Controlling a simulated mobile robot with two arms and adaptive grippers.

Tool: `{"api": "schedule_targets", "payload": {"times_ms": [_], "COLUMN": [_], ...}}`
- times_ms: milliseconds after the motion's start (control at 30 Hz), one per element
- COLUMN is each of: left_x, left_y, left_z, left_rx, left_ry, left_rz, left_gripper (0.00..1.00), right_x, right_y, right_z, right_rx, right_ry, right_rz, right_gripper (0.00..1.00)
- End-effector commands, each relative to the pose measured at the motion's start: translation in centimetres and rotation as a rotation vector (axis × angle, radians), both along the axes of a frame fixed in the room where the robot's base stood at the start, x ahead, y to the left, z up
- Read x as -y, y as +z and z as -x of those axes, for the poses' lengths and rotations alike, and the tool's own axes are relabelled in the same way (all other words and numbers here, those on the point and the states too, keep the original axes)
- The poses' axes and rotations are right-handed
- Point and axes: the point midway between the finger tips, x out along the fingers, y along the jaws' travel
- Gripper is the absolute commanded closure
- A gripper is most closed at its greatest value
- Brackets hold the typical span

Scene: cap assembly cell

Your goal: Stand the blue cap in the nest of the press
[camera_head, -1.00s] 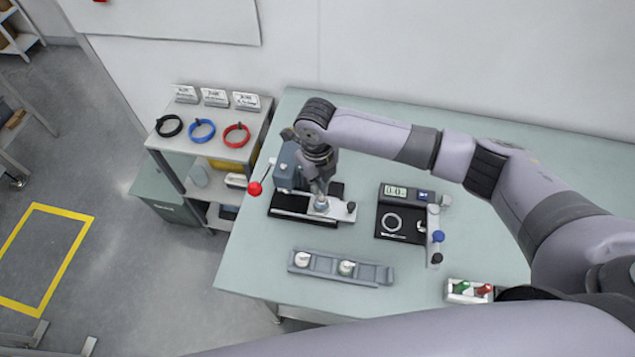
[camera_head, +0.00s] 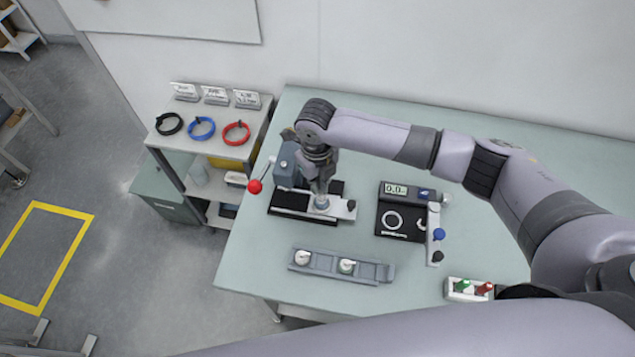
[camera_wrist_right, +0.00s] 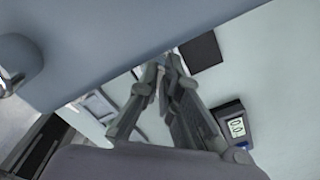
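The press (camera_head: 286,172) stands on the left of the bench, with a red-knobbed lever (camera_head: 254,187) at its side. My right gripper (camera_head: 320,198) points down at the front of the press, just above a pale round part on its base (camera_head: 300,207). In the right wrist view the fingers (camera_wrist_right: 164,62) come close together at their tips. I cannot tell whether anything is between them. A small blue round piece (camera_head: 439,235), perhaps the blue cap, sits on a narrow block right of the gauge. The nest is mostly hidden by the gripper. My left gripper is not in view.
A black gauge (camera_head: 400,222) with a display lies right of the press. A grey rail (camera_head: 325,266) with two white-topped pieces is in front. A small tray (camera_head: 455,296) holds green and red pieces. A shelf (camera_head: 190,150) with coloured rings stands left. The bench's back right is clear.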

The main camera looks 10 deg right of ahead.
Motion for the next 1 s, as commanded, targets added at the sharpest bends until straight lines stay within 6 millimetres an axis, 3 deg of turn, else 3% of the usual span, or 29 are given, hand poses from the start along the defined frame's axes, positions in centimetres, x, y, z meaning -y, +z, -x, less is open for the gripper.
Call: {"api": "schedule_targets", "payload": {"times_ms": [367, 400, 700, 1000], "left_x": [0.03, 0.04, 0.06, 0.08], "left_y": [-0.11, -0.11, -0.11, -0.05], "left_z": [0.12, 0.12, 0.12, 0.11], "left_rx": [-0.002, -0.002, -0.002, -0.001], "left_ry": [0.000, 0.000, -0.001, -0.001], "left_rz": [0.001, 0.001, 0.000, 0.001], "left_gripper": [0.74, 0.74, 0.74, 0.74], "right_x": [-0.01, -0.01, -0.01, 0.00], "right_y": [-0.24, -0.24, -0.23, -0.17], "right_z": [0.00, 0.00, 0.00, 0.00], "right_rx": [0.000, 0.000, 0.000, 0.000], "right_ry": [0.000, 0.000, 0.000, 0.000], "right_rz": [0.000, 0.000, 0.000, 0.000], "right_gripper": [1.00, 0.92, 0.72, 0.72]}}
